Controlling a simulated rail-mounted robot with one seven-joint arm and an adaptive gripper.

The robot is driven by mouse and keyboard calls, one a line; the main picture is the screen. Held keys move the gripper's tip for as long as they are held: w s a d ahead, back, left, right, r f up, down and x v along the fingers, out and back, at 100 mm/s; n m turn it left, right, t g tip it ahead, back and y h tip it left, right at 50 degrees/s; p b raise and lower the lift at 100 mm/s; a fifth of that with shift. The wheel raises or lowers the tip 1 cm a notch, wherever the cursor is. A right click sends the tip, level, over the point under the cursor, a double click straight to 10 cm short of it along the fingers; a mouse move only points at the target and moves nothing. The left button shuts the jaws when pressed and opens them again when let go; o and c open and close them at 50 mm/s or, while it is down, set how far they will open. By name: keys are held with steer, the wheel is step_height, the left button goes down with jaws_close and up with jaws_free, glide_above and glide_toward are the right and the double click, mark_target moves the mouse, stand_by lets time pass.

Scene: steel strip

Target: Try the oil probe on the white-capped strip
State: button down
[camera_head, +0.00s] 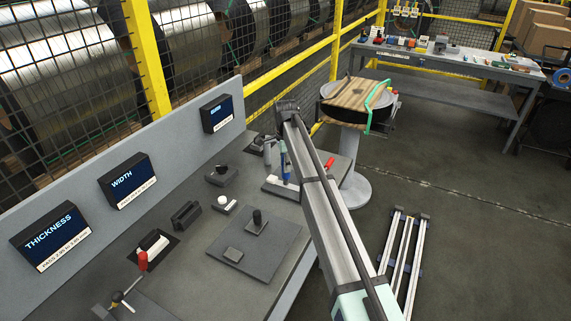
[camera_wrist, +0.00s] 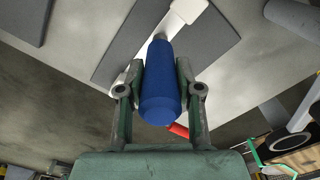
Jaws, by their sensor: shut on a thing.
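My gripper (camera_wrist: 160,88) is shut on a blue-handled tool, which looks like the oil probe (camera_wrist: 160,85). The blue handle lies between the two fingers, and its narrow metal end points to the top of the wrist view. A pale piece with a white end (camera_wrist: 187,10) lies at or behind the tip; I cannot tell whether they touch. The fingers are mostly hidden there.
A round stand (camera_head: 350,103) and a far table (camera_head: 440,62) are beyond.

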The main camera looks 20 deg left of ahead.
steer(key=shift+f, duration=0.3)
stand_by(1.6)
steer(key=shift+p, duration=0.35)
stand_by(0.3)
steer(key=shift+r+p, duration=1.45)
steer(key=shift+r, duration=2.1)
